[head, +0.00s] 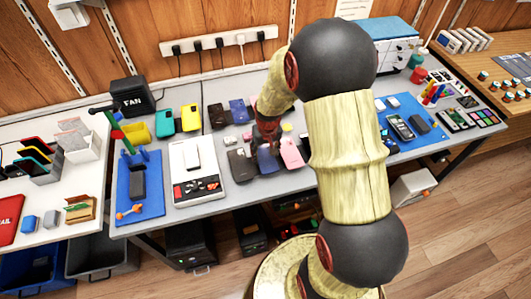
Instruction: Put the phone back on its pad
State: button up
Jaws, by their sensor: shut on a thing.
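My gripper (267,139) is over the middle of the grey bench, pointing down among several phones. It is shut, seemingly on the blue-purple phone (267,159) directly below the fingers; the grip itself is small and partly hidden. A pink phone (291,153) is close on the right and a dark phone (241,165) close on the left. I cannot tell which surface is the phone's pad. A blue mat (125,208) at the left holds a dark block, and another blue mat (432,141) at the right holds a phone (400,127).
A white panel with a black, red-marked lower part (198,187) lies left of the gripper. My arm hides part of the bench right of the gripper.

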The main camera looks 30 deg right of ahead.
jog(key=shift+f, duration=0.4)
dwell(1.3)
jog(key=o, duration=1.3)
jog(key=o, duration=0.5)
jog(key=shift+o, duration=0.2)
jog(key=shift+r+p, duration=0.65)
jog(key=shift+r, duration=0.1)
jog(key=shift+r+p, duration=2.5)
jog(key=shift+r, duration=0.9)
